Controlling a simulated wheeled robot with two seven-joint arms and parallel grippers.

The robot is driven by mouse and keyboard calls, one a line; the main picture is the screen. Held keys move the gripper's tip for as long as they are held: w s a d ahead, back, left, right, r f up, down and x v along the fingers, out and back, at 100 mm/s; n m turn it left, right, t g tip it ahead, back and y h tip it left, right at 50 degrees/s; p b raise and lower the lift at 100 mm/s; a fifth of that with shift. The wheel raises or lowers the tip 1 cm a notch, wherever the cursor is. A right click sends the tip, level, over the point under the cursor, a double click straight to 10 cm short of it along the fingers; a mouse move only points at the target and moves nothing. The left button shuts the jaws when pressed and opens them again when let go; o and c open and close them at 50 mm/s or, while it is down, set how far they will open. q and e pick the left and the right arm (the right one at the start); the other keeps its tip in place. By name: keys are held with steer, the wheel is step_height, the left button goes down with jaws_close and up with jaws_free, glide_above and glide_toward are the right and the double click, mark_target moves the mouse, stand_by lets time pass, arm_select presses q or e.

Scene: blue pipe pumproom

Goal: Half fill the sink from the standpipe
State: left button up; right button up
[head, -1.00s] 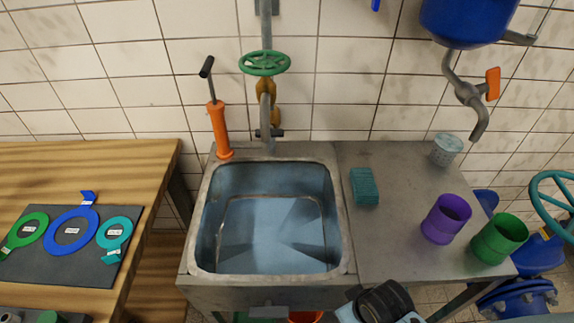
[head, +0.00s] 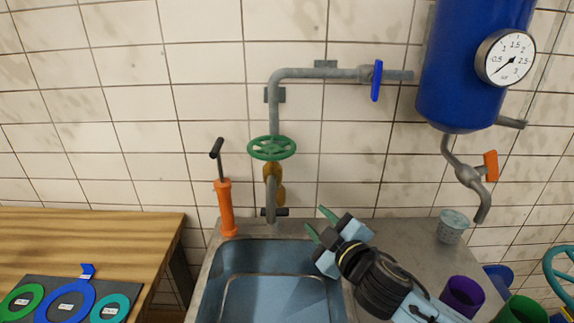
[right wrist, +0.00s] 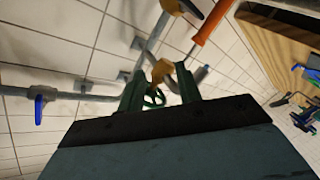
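The grey standpipe (head: 274,112) runs down the tiled wall, with a green handwheel (head: 271,148) on a brass valve (head: 274,185) and a spout (head: 271,205) over the sink's back edge. The blue-grey sink (head: 222,262) is cut off below; I cannot tell whether it holds water. My right gripper (head: 319,224) is open and empty over the sink's back right corner, right of and below the handwheel, apart from it. In the right wrist view the handwheel (right wrist: 154,97) shows between the open fingers (right wrist: 160,84). My left gripper is not in view.
A blue handle (head: 376,80) sits on the upper pipe. An orange hand pump (head: 225,205) stands left of the spout. Right are a blue tank (head: 465,90) with a gauge (head: 505,58), an orange-handled tap (head: 490,165), a grey cup (head: 451,228) and a purple cup (head: 463,292).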

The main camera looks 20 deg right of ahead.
mark_target(272, 147)
steer(key=w+r+n+y, duration=0.5)
steer(key=r+n+y, duration=0.3)
steer(key=r+n, duration=0.3)
steer(key=d+r+n+g+y, duration=0.1)
steer(key=d+r+n+g, duration=0.1)
steer(key=d+n+g, duration=0.4)
steer(key=w+a+f+n+t+p, duration=0.1)
steer(key=w+a+f, duration=0.1)
steer(key=w+a, duration=0.7)
steer(key=shift+w+p, duration=0.35)
steer(key=shift+w, duration=0.2)
jaws_close()
